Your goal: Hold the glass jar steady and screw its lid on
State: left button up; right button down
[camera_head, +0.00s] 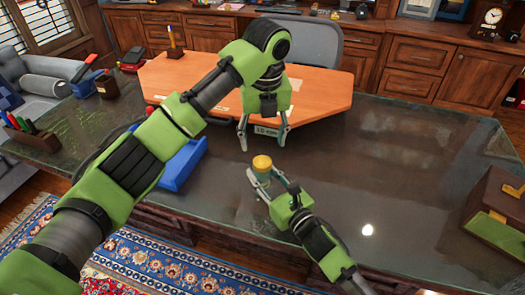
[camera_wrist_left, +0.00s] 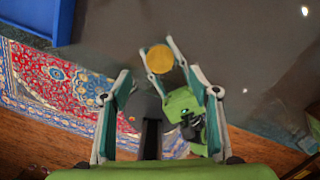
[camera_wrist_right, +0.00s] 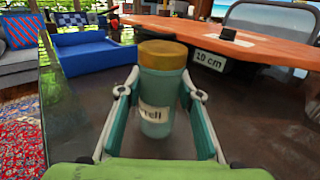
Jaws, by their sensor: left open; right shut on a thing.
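The glass jar (camera_wrist_right: 155,95) is a pale teal cylinder with a partly hidden label, upright on the dark glass desk top. Its gold-yellow lid (camera_head: 262,163) sits on top of the jar; I cannot tell how tightly it is seated. The lid also shows from above in the left wrist view (camera_wrist_left: 160,59). My right gripper (camera_wrist_right: 156,108) is shut on the jar, with one finger on each side of its body. My left gripper (camera_head: 263,147) is open and empty, pointing down above and behind the lid, apart from it. Its fingers also show in the left wrist view (camera_wrist_left: 158,78).
An orange wooden board (camera_head: 330,85) with a "10 cm" label (camera_wrist_right: 208,61) stands behind the jar. A blue tray (camera_head: 183,165) lies left of it. A wooden box (camera_head: 497,210) is at the far right. The desk top right of the jar is clear.

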pick_arm(q)
jog(key=shift+s+d+r, duration=0.1)
jog(key=shift+s+r, duration=0.05)
jog(key=shift+r, duration=1)
jog(key=shift+s+r, duration=0.1)
jog(key=shift+r, duration=1)
pick_arm(e)
jog(key=c, duration=1.4)
grip_release()
jog(key=v, duration=1.2)
